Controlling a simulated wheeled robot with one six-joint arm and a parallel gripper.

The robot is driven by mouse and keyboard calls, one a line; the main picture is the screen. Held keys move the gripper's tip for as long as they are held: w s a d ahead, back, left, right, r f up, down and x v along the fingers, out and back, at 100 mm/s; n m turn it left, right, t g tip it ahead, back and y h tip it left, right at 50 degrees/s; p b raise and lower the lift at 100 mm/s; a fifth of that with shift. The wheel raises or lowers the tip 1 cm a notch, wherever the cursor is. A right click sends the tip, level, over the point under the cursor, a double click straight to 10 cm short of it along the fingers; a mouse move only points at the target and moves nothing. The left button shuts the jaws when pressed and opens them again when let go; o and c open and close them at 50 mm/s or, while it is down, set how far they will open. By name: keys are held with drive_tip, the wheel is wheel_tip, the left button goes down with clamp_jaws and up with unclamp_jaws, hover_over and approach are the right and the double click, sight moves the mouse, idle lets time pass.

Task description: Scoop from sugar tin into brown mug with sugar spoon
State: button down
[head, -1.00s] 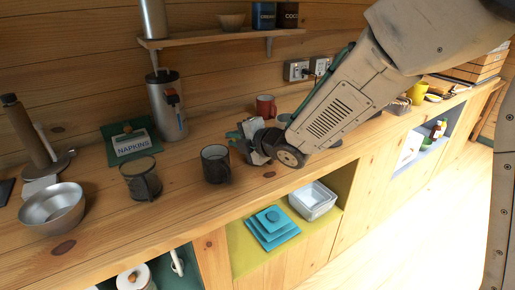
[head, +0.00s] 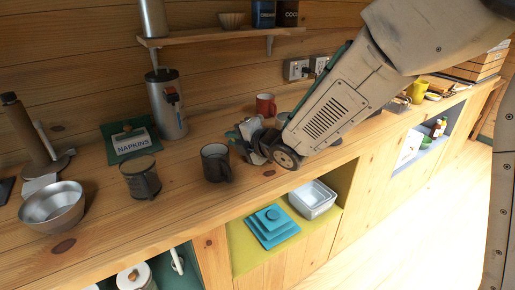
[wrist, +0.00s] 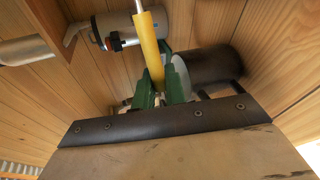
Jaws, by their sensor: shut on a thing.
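My gripper (head: 254,142) is low over the counter, pointing left, just right of a dark mug (head: 216,162). In the wrist view its green fingers (wrist: 160,98) are shut on a yellow handle (wrist: 150,48), likely the sugar spoon's, with a pale metal part at the top edge. The spoon's bowl is not seen. The dark vessel beside the fingers in the wrist view (wrist: 212,66) looks like that mug; its top is pale. A dark vessel with an olive-brown top and side handle (head: 141,178) stands further left. I cannot tell which vessel is the brown mug or sugar tin.
A metal bowl (head: 53,206) stands at the left. A steel dispenser (head: 167,108) and a napkin holder (head: 130,143) stand behind. A red mug (head: 265,105) is behind my gripper. A wall shelf (head: 220,38) runs above. The counter's front strip is mostly clear.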

drive_tip(key=shift+f+n, duration=0.15)
drive_tip(key=shift+n, duration=0.25)
idle(0.5)
